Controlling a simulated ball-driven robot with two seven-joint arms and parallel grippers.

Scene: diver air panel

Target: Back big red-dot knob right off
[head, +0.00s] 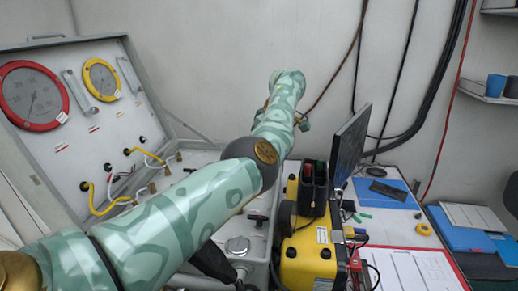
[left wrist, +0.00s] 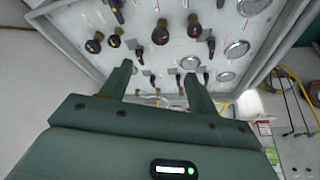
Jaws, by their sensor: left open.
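The left wrist view shows a pale panel with several dark round knobs, among them a larger one in the middle (left wrist: 161,32), one at the left (left wrist: 93,43) and one at the right (left wrist: 194,27). I cannot make out a red dot on any of them. My left gripper (left wrist: 158,84) is open and empty, its two green fingers pointing at the panel, apart from the large knobs. In the head view my left arm reaches across the case and hides much of the panel; the gripper itself is not clear there. My right gripper is not in view.
Round metal-rimmed gauges (left wrist: 237,49) sit among the knobs. In the head view the raised lid holds a red gauge (head: 32,96), a yellow gauge (head: 101,79) and yellow hoses (head: 92,200). A yellow machine (head: 308,258) and a monitor (head: 349,143) stand to the right.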

